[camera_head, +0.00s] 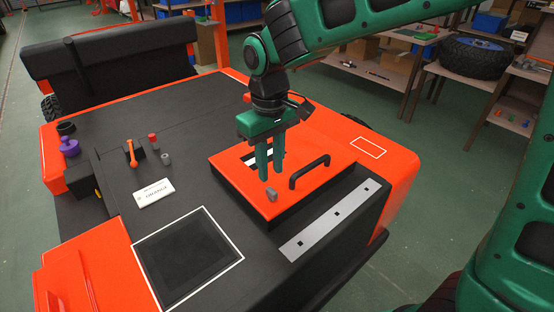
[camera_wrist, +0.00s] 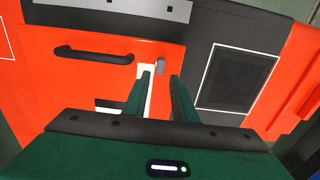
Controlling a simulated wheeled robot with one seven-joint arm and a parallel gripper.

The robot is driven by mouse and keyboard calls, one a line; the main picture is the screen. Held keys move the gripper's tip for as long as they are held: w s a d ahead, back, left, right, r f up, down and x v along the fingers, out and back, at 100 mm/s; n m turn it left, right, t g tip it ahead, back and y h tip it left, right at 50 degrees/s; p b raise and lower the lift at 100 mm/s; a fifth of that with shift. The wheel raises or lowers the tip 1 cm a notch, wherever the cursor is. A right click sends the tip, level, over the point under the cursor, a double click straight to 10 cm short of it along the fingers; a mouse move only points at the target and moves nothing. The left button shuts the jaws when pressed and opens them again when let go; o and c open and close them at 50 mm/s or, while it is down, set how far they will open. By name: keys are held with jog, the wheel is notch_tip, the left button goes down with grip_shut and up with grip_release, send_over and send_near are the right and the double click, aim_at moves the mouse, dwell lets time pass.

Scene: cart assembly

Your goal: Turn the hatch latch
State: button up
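The orange hatch (camera_head: 233,166) is a raised, closed-looking panel on the cart, with a black bar handle (camera_head: 309,171). The small grey latch (camera_head: 271,196) sits near the hatch's front edge, left of the handle. In the wrist view the latch (camera_wrist: 160,65) shows just beyond my fingertips, to the right of the handle (camera_wrist: 94,54). My gripper (camera_head: 270,179) points down over the hatch, close to the latch. Its two green fingers (camera_wrist: 162,75) are apart with nothing between them. Whether a fingertip touches the latch I cannot tell.
A white-framed dark square (camera_head: 188,257) and a grey strip (camera_head: 326,220) lie near the hatch. An orange lever (camera_head: 131,153), a purple knob (camera_head: 69,147) and a white label (camera_head: 153,193) are on the left. Shelves with a tire (camera_head: 474,57) stand behind.

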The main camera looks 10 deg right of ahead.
aim_at(272, 189)
notch_tip(272, 189, down, 7)
jog(key=shift+r, duration=0.15)
grip_shut()
